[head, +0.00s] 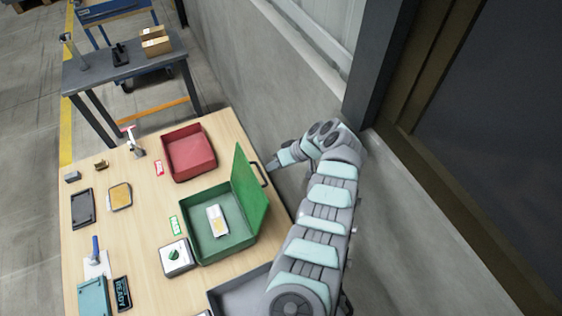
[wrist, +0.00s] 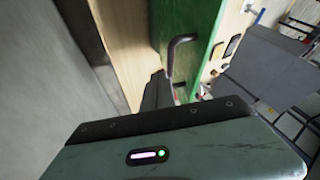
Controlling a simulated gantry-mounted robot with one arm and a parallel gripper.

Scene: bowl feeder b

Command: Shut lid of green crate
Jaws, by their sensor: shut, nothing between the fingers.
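The green crate (head: 208,255) stands on the wooden table with its lid (head: 250,190) raised, tilted up on the crate's right side. A small white and yellow item (head: 217,220) lies inside. The lid carries a dark handle (head: 259,172), which also shows in the wrist view (wrist: 180,52). My gripper (head: 272,166) is behind the lid's outer face, close to the handle. In the wrist view the green lid (wrist: 200,25) is just ahead of the dark fingers (wrist: 155,92), which are shut and empty. I cannot tell whether they touch the lid.
A red open crate (head: 190,160) stands beyond the green crate. A white box with a green knob (head: 176,258) is at its left, and a grey tray (head: 240,295) is in front. A grey wall (head: 300,110) runs close along the table's right side.

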